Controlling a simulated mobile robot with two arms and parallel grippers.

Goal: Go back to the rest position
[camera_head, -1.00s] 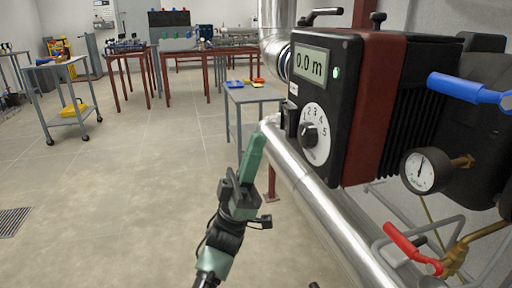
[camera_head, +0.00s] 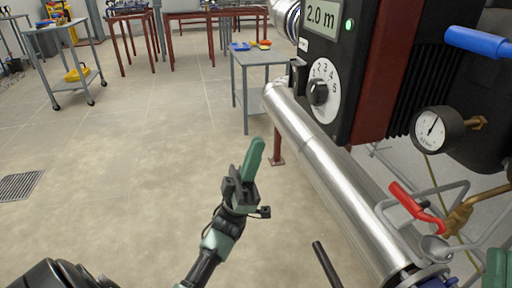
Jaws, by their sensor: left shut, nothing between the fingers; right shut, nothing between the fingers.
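My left gripper (camera_head: 253,159) is shut and empty. Its green fingers point up and slightly right, over open floor left of the shiny steel pipe (camera_head: 318,155), apart from it. A green part at the lower right edge looks like my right gripper (camera_head: 498,266); it is mostly cut off by the frame, and nothing shows held in it. The black and dark red device (camera_head: 385,75) stands above the pipe, with a numbered dial (camera_head: 322,91) and a display (camera_head: 321,15) reading 2.0 m beside a lit green lamp.
A blue lever (camera_head: 477,42), a pressure gauge (camera_head: 437,132) and a red-handled valve (camera_head: 408,202) crowd the right side. A grey table (camera_head: 262,56) stands behind the pipe. A wheeled cart (camera_head: 69,88) is at the far left. The floor in the left middle is clear.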

